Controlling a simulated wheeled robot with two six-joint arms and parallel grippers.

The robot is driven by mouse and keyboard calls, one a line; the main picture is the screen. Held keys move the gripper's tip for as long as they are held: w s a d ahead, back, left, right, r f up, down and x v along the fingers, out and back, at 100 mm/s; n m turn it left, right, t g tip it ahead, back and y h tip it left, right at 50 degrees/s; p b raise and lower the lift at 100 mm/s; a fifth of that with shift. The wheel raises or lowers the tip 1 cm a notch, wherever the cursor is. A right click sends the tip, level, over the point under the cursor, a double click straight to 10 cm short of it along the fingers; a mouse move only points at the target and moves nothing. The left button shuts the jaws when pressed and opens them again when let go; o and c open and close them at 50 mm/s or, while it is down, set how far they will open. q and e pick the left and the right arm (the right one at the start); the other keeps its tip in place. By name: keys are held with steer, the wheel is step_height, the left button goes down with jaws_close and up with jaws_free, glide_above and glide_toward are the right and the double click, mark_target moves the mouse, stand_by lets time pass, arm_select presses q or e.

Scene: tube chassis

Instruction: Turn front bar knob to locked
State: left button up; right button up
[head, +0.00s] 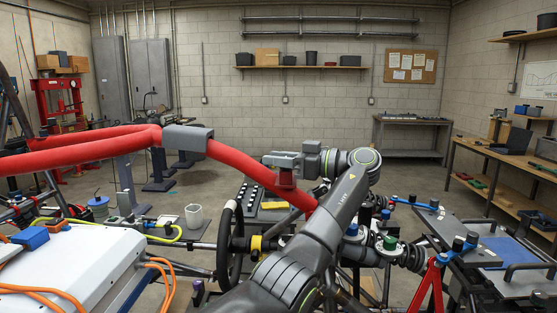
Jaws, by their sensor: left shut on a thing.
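A thick red front bar (85,147) runs from the left edge across the middle and passes behind my arm. A grey sleeve (188,138) sits around it. My left gripper (285,164) is over the right part of the bar and is shut on a small red part, likely the knob (286,180), just below its fingers. The fingers cover most of this part, so its turn position cannot be told. My left arm hides the bar's right end. My right gripper is not in view.
A black steering wheel (229,243) stands below the bar. A white box (75,265) with orange cables is at lower left. Red and blue chassis fittings crowd the lower right, beside a workbench (505,160). Open floor lies behind the chassis.

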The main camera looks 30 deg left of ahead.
arm_select(q)
steer(key=shift+f, duration=0.1)
steer(key=o, duration=1)
steer(key=shift+c, duration=0.2)
steer(key=shift+d, duration=0.1)
steer(key=w+d+b, duration=0.1)
steer(key=d+b, duration=0.1)
steer(key=d, duration=0.5)
steer(key=shift+w+d, duration=0.1)
